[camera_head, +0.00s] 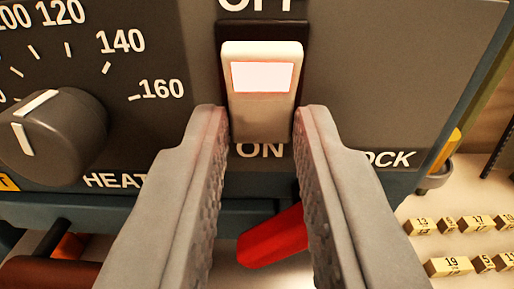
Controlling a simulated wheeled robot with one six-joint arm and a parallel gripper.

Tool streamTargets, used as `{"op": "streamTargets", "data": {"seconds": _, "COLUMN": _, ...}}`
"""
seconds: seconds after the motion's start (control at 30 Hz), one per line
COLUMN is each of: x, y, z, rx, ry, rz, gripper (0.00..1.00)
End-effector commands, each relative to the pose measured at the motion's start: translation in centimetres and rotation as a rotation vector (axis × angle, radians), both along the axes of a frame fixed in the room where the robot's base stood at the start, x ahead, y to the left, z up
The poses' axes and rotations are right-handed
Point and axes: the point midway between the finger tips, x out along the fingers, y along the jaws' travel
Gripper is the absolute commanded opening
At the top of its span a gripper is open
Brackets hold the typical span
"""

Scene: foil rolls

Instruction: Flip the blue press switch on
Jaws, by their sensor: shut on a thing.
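The press switch (263,108) is a cream rocker with a bright, lit window, set in a dark surround on the grey panel (370,75) of the blue-framed press. "OFF" is printed above it and "ON" below it. My gripper (261,125) comes up from below, and its two grey fingertips are shut on the left and right sides of the switch's lower part. I cannot tell for sure from this angle which way the rocker is tilted.
A black dial (55,135) with temperature marks, labelled "HEAT", is at left. A red bar (274,238) lies below the panel, partly behind my right finger. Several numbered yellowish blocks (450,266) stand on the light surface at lower right.

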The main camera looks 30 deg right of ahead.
Motion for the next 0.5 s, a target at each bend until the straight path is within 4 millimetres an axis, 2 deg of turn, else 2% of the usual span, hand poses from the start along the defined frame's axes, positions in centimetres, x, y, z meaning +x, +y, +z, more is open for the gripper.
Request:
{"op": "streamTargets", "data": {"seconds": 0.23, "x": -0.05, "y": -0.07, "z": -0.06, "rx": 0.001, "ry": 0.001, "rz": -0.002, "gripper": 0.0}}
{"op": "streamTargets", "data": {"seconds": 0.27, "x": -0.05, "y": -0.07, "z": -0.06, "rx": 0.001, "ry": 0.001, "rz": -0.002, "gripper": 0.28}}
{"op": "streamTargets", "data": {"seconds": 0.33, "x": -0.04, "y": -0.06, "z": -0.06, "rx": 0.001, "ry": 0.001, "rz": -0.002, "gripper": 0.41}}
{"op": "streamTargets", "data": {"seconds": 0.5, "x": -0.01, "y": -0.02, "z": -0.05, "rx": 0.001, "ry": 0.001, "rz": -0.001, "gripper": 0.44}}
